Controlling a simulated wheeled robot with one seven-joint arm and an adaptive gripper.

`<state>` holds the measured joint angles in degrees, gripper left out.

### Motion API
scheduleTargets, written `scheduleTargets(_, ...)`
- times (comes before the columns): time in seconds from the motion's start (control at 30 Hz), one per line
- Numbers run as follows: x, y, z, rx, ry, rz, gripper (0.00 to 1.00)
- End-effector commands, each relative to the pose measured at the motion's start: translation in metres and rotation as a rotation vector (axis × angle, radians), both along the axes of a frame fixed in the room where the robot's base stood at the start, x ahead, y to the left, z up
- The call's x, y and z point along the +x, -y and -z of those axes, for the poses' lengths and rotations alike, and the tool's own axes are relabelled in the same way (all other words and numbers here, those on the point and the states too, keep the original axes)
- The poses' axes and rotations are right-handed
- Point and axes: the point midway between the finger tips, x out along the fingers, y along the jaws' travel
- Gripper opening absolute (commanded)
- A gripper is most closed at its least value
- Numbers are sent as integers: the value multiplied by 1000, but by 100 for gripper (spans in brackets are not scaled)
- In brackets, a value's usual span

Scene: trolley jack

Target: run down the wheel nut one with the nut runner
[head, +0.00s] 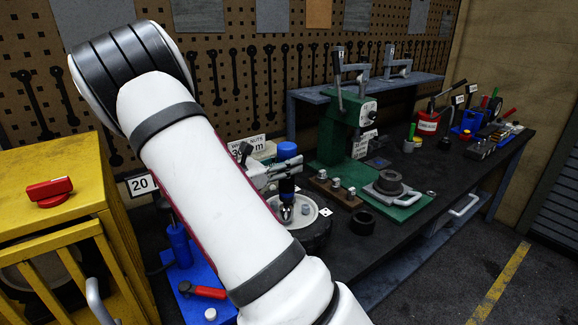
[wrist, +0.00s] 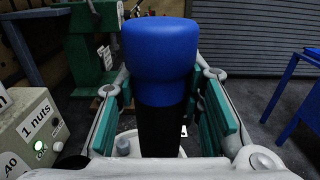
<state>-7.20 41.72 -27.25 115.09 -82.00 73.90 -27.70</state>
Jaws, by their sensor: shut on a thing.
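The nut runner (head: 287,186) has a blue cap and a dark body. It stands upright in my gripper (head: 277,180), with its metal tip low over the pale wheel hub (head: 312,219). In the wrist view the nut runner (wrist: 160,70) fills the middle, between the teal pads of my gripper (wrist: 163,108), which is shut on it. A grey nut or stud (head: 305,207) shows on the hub just right of the tip. I cannot tell whether the tip touches a nut; wheel nut one cannot be picked out. My arm hides part of the wheel.
A grey box (wrist: 35,140) marked "1 nuts" has a green OK light. A wooden block with pegs (head: 335,190), a green press (head: 345,130) and a black ring (head: 362,222) stand right of the wheel. A yellow cabinet (head: 50,225) is at left, a blue jack (head: 180,250) beside it.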

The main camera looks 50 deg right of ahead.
Motion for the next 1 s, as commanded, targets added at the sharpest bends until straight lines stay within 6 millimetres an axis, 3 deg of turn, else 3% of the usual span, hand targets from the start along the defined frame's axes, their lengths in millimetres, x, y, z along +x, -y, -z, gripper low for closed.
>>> scheduleTargets(0.6, 0, 0, -42, -6, 3, 0, 0)
scheduleTargets(1.0, 0, 0, -45, -6, 2, 0, 0)
